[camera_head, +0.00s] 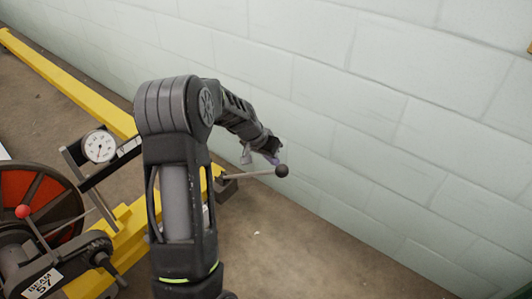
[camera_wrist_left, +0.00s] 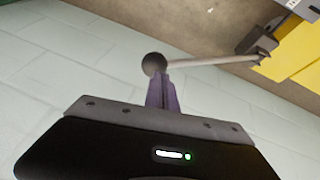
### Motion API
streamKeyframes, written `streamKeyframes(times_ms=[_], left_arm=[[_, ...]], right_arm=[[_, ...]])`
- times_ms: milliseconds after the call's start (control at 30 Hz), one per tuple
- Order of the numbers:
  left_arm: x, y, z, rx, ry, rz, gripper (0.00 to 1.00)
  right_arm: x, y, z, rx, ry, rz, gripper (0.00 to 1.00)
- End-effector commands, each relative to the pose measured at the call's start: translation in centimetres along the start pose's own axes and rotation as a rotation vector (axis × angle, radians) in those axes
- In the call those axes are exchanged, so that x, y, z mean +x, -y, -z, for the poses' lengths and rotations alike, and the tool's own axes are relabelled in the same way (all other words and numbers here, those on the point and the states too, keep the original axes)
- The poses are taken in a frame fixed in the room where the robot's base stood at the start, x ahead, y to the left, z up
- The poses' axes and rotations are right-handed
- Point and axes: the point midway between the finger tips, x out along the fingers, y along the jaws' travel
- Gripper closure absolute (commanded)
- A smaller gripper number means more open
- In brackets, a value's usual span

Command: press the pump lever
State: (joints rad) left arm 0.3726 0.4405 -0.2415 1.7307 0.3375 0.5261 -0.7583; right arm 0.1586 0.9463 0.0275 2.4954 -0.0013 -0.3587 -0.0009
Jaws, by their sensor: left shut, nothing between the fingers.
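The pump lever (camera_head: 255,174) is a thin pale rod with a black ball knob (camera_head: 282,171) at its free end. It sticks out to the right, nearly level, from a dark bracket (camera_head: 226,187) on the yellow frame. My left gripper (camera_head: 272,157) is shut and empty, just above and beside the knob in the head view. In the left wrist view the lever rod (camera_wrist_left: 210,60) runs to the right from the knob (camera_wrist_left: 154,64). The purple fingertips (camera_wrist_left: 161,88) are right at the knob; I cannot tell whether they touch it. My right gripper is not in view.
A pale block wall (camera_head: 400,130) stands close behind the lever. A yellow beam (camera_head: 70,85), a dial gauge (camera_head: 99,146), a red-knobbed lever (camera_head: 23,211) and a red and black wheel (camera_head: 40,200) are on the left. Bare floor (camera_head: 290,250) lies in front of the lever.

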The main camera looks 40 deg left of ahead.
Motion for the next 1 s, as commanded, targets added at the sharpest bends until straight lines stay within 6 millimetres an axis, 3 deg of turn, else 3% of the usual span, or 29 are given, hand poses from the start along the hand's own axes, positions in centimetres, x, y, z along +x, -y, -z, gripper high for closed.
streamKeyframes(times_ms=[667, 867, 1000], left_arm=[[1.6, -0.8, -0.5, 0.0, 0.001, -0.001, 1.0], [4.1, -2.4, -1.9, 0.002, 0.006, -0.005, 1.0], [7.1, -4.2, -3.5, 0.003, 0.01, -0.009, 1.0]], right_arm=[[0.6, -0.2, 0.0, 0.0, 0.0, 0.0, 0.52], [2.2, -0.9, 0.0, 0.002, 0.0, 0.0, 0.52], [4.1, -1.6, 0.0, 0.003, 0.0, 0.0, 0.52]])
